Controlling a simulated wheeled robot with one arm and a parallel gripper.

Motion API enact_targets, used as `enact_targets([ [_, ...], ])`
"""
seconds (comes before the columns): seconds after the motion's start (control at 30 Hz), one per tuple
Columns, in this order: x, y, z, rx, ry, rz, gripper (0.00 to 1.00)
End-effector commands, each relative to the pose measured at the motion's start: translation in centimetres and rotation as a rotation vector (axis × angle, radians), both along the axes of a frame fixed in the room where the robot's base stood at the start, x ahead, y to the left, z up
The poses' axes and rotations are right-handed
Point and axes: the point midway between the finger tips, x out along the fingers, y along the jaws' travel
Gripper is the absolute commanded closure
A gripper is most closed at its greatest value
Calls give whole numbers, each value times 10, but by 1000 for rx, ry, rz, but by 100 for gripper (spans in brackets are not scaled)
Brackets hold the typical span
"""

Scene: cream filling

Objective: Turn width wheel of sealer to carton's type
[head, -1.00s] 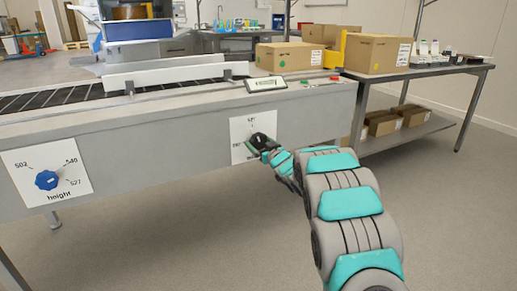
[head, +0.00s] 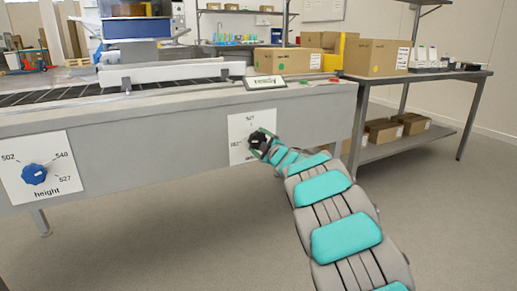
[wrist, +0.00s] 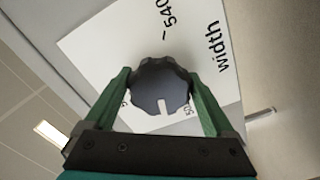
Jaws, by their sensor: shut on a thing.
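The width wheel (wrist: 158,82) is a dark knob with a scalloped edge and a pale notch. It sits on the white width panel (head: 239,124) on the sealer's side. My gripper (wrist: 160,88) has its green fingers closed on either side of the wheel; it also shows in the head view (head: 262,142). In the wrist view the notch points down, between two partly hidden numbers, one reading "50". The number 540 (wrist: 180,15) is clear at the top. A brown carton (head: 285,62) with a green dot stands behind the sealer's front edge.
The blue height wheel (head: 34,174) is on another white panel at left. A small display (head: 265,83) sits on the sealer's top edge. A table (head: 430,73) at right holds another box (head: 374,57) and small items. Open floor lies in front.

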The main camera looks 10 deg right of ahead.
Motion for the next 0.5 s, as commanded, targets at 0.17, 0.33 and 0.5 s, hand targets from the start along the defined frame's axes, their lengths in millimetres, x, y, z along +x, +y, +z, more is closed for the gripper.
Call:
enact_targets([
  [0.17, 0, -1, -3, -147, -47, -1, 67],
  [0.33, 0, -1, -2, -263, -83, 0, 67],
  [0.5, 0, -1, -1, -348, -110, 2, 67],
])
